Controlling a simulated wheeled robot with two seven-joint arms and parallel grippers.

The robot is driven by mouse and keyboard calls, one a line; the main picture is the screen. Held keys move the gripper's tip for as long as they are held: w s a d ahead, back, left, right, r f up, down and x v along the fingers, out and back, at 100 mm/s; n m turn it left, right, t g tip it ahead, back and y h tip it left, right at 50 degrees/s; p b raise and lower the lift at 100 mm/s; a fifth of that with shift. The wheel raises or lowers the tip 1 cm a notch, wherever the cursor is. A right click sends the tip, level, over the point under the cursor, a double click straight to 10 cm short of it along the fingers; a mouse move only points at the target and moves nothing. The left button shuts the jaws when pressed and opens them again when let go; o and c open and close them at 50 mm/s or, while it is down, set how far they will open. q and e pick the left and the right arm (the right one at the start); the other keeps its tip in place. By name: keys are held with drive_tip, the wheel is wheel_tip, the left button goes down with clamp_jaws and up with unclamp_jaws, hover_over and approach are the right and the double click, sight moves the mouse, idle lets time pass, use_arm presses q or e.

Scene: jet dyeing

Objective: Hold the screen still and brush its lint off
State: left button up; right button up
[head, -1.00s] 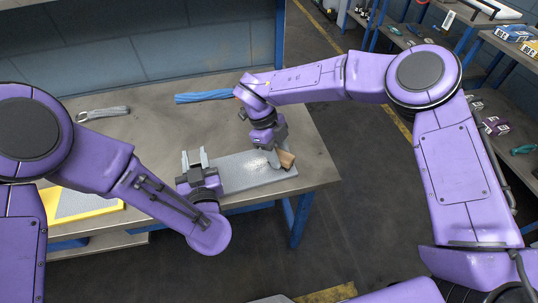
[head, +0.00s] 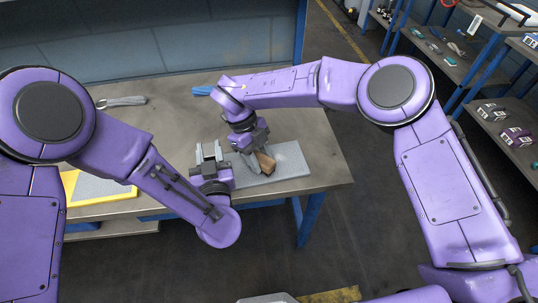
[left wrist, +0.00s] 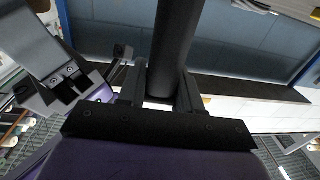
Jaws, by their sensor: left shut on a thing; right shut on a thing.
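The screen (head: 290,160) is a flat grey panel lying near the table's front edge, with pale specks on its right part. My left gripper (head: 209,152) is at the screen's left end. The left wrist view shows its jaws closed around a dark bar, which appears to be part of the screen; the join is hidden. My right gripper (head: 250,153) is shut on a brush (head: 267,164) with a wooden-brown body. The brush is low over the middle of the screen; contact with it is hard to tell.
A yellow-edged grey tray (head: 130,194) lies on the table (head: 155,120) at left. A grey tool (head: 125,101) and a blue item (head: 202,90) lie toward the back. Shelves (head: 500,95) with small goods stand at right, across open floor.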

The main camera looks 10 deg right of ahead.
drive_tip(key=shift+s+a, duration=0.1)
drive_tip(key=shift+a, duration=0.7)
drive_tip(key=shift+w+a, duration=0.1)
drive_tip(key=shift+w, duration=0.25)
use_arm(q)
drive_tip(key=shift+a, duration=0.1)
use_arm(e)
drive_tip(key=shift+w+d, duration=0.1)
drive_tip(key=shift+d, duration=0.2)
drive_tip(key=shift+w+d, duration=0.2)
drive_tip(key=shift+d, duration=2.3)
drive_tip(key=shift+w+d, duration=0.2)
drive_tip(key=shift+d, duration=2.25)
drive_tip(key=shift+s+a, duration=0.15)
drive_tip(key=shift+a, duration=1.6)
drive_tip(key=shift+s+a, duration=0.15)
drive_tip(key=shift+a, duration=1.65)
drive_tip(key=shift+s+a, duration=0.15)
drive_tip(key=shift+a, duration=1.6)
drive_tip(key=shift+d+r, duration=0.1)
drive_tip(key=shift+r, duration=4.1)
use_arm(q)
drive_tip(key=o, duration=1.2)
drive_tip(key=shift+c, duration=0.2)
